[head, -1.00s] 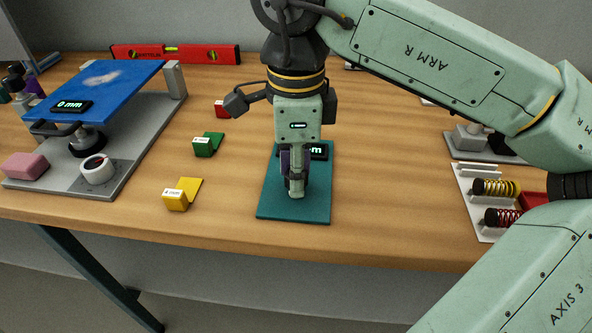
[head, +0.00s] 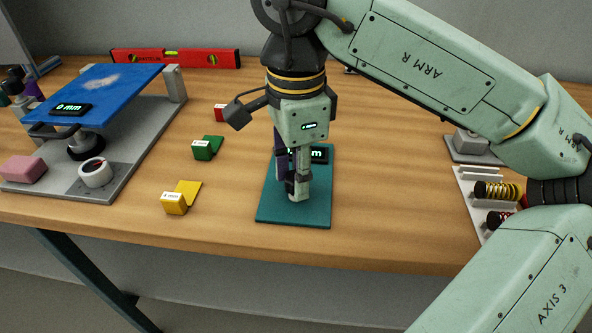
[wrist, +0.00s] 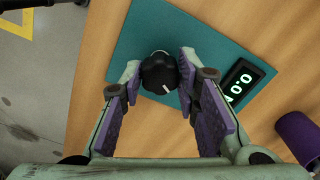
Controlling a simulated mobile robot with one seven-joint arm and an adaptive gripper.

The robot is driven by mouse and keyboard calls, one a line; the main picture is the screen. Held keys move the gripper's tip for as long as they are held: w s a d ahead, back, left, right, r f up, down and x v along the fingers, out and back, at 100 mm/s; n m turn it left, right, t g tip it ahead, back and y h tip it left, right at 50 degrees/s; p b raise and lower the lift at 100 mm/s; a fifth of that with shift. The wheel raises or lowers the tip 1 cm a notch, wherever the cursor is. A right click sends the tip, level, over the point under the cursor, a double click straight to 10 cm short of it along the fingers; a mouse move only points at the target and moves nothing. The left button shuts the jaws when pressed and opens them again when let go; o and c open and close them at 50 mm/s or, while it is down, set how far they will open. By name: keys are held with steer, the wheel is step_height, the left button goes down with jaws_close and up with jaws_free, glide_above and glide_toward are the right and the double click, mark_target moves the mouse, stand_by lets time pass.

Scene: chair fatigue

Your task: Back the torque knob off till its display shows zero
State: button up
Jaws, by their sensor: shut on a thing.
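The black torque knob (wrist: 159,74) has a white pointer mark and stands on a teal plate (wrist: 150,28). In the wrist view my gripper's two purple-padded fingers are on either side of it, their tips closed against its sides. In the head view my gripper (head: 298,190) points down over the teal plate (head: 266,208), and its fingers hide the knob. The black display (wrist: 239,85) lies on the plate beside the knob. Its rotated digits appear to read 0.0, the rest unclear. In the head view the display (head: 320,155) is partly hidden by the fingers.
At left stands a blue tilted platform (head: 110,85) with a 0 mm readout. Yellow (head: 174,203) and green (head: 203,150) labelled blocks lie left of the plate. A white spring rack (head: 466,190) is at right. The wood table is clear just around the plate.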

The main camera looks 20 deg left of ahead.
steer(key=o, duration=1.2)
steer(key=shift+c, duration=0.2)
step_height(320, 180, up, 12)
steer(key=shift+s, duration=0.1)
